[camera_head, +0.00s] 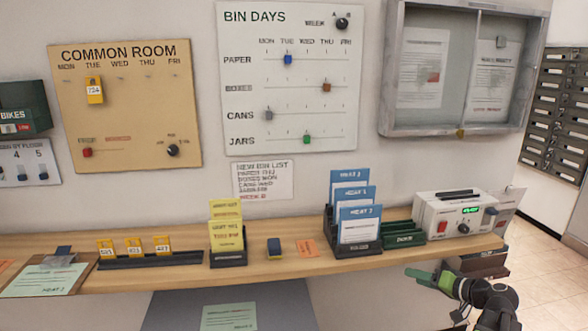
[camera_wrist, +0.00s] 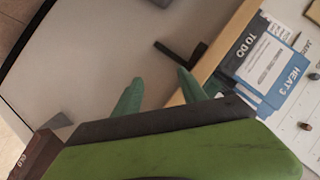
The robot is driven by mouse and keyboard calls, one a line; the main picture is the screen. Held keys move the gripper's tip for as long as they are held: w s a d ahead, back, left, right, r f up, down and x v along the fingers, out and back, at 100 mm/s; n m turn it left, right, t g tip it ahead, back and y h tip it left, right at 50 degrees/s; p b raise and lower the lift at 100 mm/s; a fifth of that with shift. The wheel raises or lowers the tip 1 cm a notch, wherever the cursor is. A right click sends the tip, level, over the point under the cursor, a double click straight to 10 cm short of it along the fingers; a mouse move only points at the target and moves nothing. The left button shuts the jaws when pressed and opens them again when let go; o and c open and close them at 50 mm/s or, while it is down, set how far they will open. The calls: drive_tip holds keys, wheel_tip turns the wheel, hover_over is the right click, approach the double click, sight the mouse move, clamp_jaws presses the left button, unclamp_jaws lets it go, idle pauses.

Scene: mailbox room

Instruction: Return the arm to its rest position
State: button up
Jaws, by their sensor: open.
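My gripper (camera_head: 425,278) shows at the lower right of the head view, in front of the shelf's front edge and below the grey-white box. Its green fingers point left. In the wrist view my gripper's two green fingertips (camera_wrist: 158,85) stand well apart with nothing between them. The wooden shelf (camera_head: 300,270) lies behind and above the gripper, and its edge also crosses the wrist view (camera_wrist: 228,47). The gripper appears apart from it. Part of my dark arm shows at the bottom right of the head view.
On the shelf stand a holder with blue cards (camera_head: 352,215), a yellow card stack (camera_head: 227,228), a rack of yellow tags (camera_head: 150,260) and the grey-white box (camera_head: 455,213). The bin days board (camera_head: 290,80) hangs above. Tiled floor (camera_head: 545,280) is open at right.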

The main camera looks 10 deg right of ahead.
drive_tip(key=w+a+f+n+g+y, duration=0.1)
drive_tip(key=w+a+f+g, duration=0.15)
drive_tip(key=a, duration=0.45)
drive_tip(key=w+a+f+n+g, duration=0.1)
drive_tip(key=a+f+g, duration=0.15)
drive_tip(key=a, duration=0.45)
drive_tip(key=s+a+f+n+g+h, duration=0.1)
drive_tip(key=s+a+f+g+h, duration=0.15)
drive_tip(key=a, duration=0.55)
drive_tip(key=s+a+f+n+g+h, duration=0.1)
drive_tip(key=s+a+f+g, duration=0.2)
drive_tip(key=a, duration=0.5)
drive_tip(key=s+a+f+n+g+h, duration=0.15)
drive_tip(key=a+f, duration=0.25)
drive_tip(key=a, duration=0.4)
wheel_tip(320, 180, up, 18)
drive_tip(key=p, duration=1.8)
drive_tip(key=shift+w+d+g, duration=0.15)
drive_tip(key=shift+d+g, duration=0.25)
